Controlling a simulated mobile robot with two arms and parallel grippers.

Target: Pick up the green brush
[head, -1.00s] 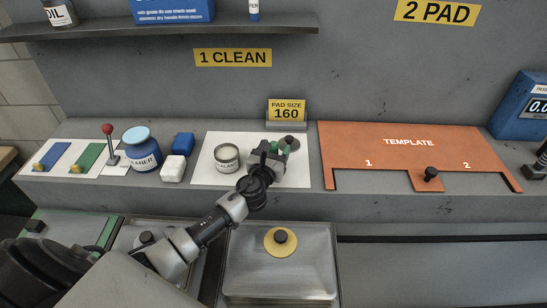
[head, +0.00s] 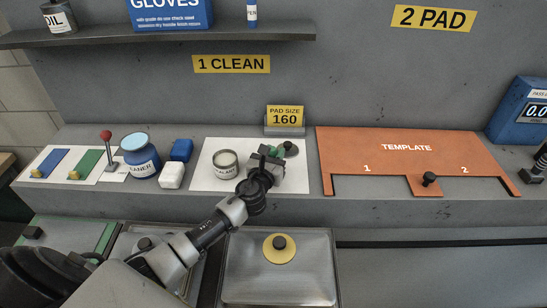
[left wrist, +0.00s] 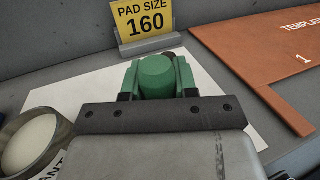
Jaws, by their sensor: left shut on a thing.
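The green brush (left wrist: 155,76) shows in the left wrist view as a rounded green body between two green-and-black fingers. My left gripper (left wrist: 157,82) is shut on it. In the head view my left gripper (head: 273,157) is over the right part of a white sheet, just right of an open sealant tin. There only small green parts show beside a dark round piece (head: 291,148); the gripper hides the rest of the brush. I cannot tell whether the brush touches the sheet. My right gripper is not in view.
The sealant tin (head: 225,164) stands close left of the gripper. A PAD SIZE 160 sign (head: 285,117) is just behind. An orange template (head: 340,150) lies to the right. A blue cleaner jar (head: 140,158) and white and blue blocks stand left. A shelf (head: 120,33) overhangs the back left.

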